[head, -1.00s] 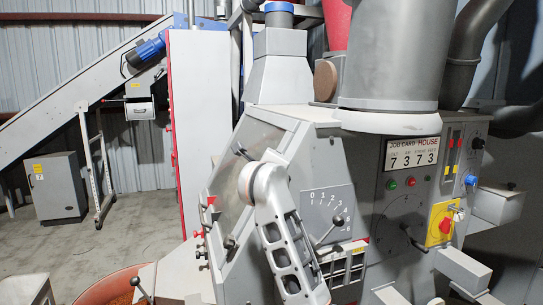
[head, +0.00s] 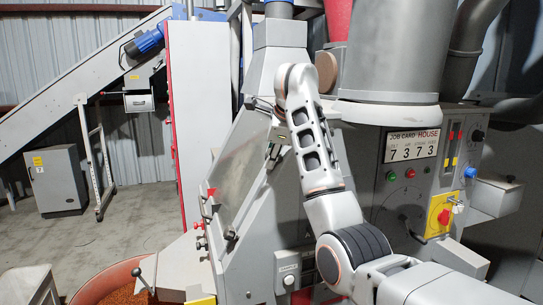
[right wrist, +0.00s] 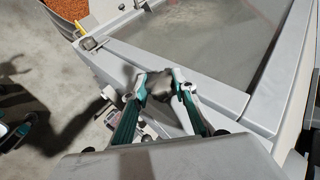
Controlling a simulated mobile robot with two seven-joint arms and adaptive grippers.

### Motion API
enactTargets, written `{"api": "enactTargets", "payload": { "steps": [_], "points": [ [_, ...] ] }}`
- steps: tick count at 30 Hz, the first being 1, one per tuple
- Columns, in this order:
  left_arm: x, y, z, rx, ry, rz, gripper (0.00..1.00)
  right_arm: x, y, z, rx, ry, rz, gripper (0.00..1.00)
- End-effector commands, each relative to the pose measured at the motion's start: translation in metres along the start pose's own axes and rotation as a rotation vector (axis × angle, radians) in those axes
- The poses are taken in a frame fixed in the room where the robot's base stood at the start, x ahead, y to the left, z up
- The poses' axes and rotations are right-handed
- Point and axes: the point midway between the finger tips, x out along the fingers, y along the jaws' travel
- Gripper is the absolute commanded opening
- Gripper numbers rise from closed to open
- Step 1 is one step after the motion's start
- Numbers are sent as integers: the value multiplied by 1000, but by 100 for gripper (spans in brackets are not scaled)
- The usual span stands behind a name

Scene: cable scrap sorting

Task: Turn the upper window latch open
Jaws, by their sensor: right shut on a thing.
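My right arm reaches up across the machine in the head view, and its gripper (head: 275,154) points down at the right edge of the slanted window (head: 236,165). In the right wrist view the right gripper (right wrist: 162,78) is shut on the dark handle of the upper latch (right wrist: 161,88), beside the window frame. The fingers and wrist cover most of this latch, so its exact angle cannot be told. The lower latch (head: 231,234) shows in the head view on the same edge. Teal and dark parts at the left edge of the right wrist view look like my left gripper (right wrist: 14,132).
A round orange bin (head: 96,288) with granules stands below the window. A lever (head: 139,278) sticks up near it. A control panel with a red knob on a yellow plate (head: 443,216) is at the right. A grey cabinet (head: 58,181) and conveyor stand at the back left; floor there is clear.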

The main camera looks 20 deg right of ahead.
Motion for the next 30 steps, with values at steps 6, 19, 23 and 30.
{"api": "enactTargets", "payload": {
  "steps": [6,19,23,30],
  "points": [
    [0,-2,2,4,-3,-2,64,0,0,0,-37,1,88,5],
    [1,1,0,-8,-2,-3,64,1,0,0,-61,2,144,5],
    [1,2,0,-13,-1,-3,64,2,1,0,-61,2,144,5],
    [1,2,0,-12,-1,-3,64,2,1,0,-61,2,144,44]
  ]
}}
